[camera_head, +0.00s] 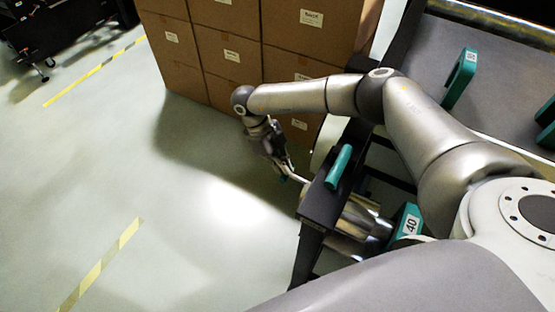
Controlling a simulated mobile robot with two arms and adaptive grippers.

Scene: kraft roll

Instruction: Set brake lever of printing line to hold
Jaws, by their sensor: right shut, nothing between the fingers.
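My right arm reaches across from the right, and its gripper (286,168) points down at the near side of the machine frame. The gripper is shut and small in view, with nothing seen held between its fingers. A thin pale rod (298,179) with a small teal end shows right at the fingertips, beside the black end plate; it looks like the brake lever. I cannot tell whether the fingers touch it. A teal handle (339,167) stands on the black end plate (321,204), to the right of the gripper. My left gripper is out of view.
Stacked cardboard boxes (213,50) stand behind the arm. A teal bracket (460,78) and a teal part marked 40 (408,222) sit on the machine. Grey floor (150,190) with yellow striped tape (98,265) is open at the left.

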